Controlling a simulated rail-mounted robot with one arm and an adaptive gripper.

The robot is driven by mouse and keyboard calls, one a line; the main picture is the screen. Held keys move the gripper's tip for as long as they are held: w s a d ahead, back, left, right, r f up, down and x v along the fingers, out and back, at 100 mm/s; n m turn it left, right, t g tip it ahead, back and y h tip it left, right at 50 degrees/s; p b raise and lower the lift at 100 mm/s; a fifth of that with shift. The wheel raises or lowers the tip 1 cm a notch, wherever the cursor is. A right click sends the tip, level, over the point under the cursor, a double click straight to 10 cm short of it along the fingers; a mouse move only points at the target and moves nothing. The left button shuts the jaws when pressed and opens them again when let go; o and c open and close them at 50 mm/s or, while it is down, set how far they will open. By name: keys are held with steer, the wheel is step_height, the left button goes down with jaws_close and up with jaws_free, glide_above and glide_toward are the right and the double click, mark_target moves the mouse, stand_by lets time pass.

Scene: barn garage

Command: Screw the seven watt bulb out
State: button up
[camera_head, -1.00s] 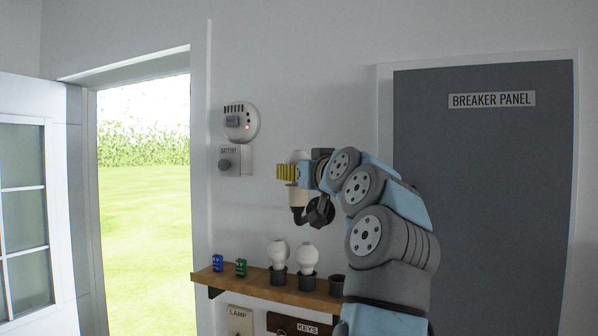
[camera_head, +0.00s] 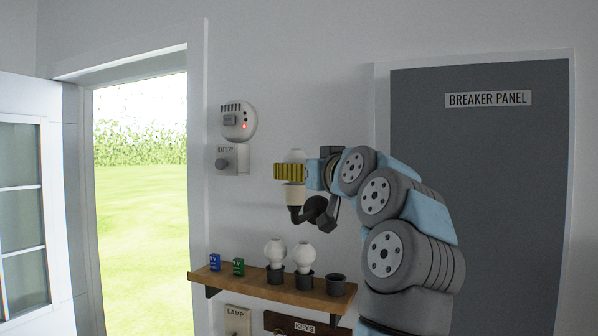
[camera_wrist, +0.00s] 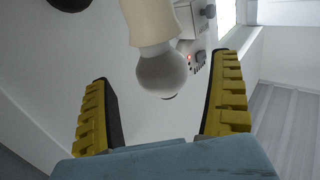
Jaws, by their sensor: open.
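A white bulb (camera_head: 296,156) stands upright in a cream socket (camera_head: 293,197) on a dark wall-lamp arm. In the wrist view the bulb (camera_wrist: 163,73) and socket (camera_wrist: 152,22) appear upside down. My gripper (camera_head: 290,172) is at the bulb's height, with its yellow fingers covering much of the bulb in the head view. In the wrist view my gripper (camera_wrist: 165,105) is open, with one finger on each side of the bulb and visible gaps. No wattage marking is readable on this bulb.
A detector (camera_head: 238,121) and battery box (camera_head: 232,160) are on the wall at left.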

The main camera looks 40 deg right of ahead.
steer(key=v, duration=0.8)
stand_by(0.4)
steer(key=b+v, duration=0.5)
steer(key=v, duration=0.2)
stand_by(0.3)
steer(key=shift+w, duration=0.1)
stand_by(0.4)
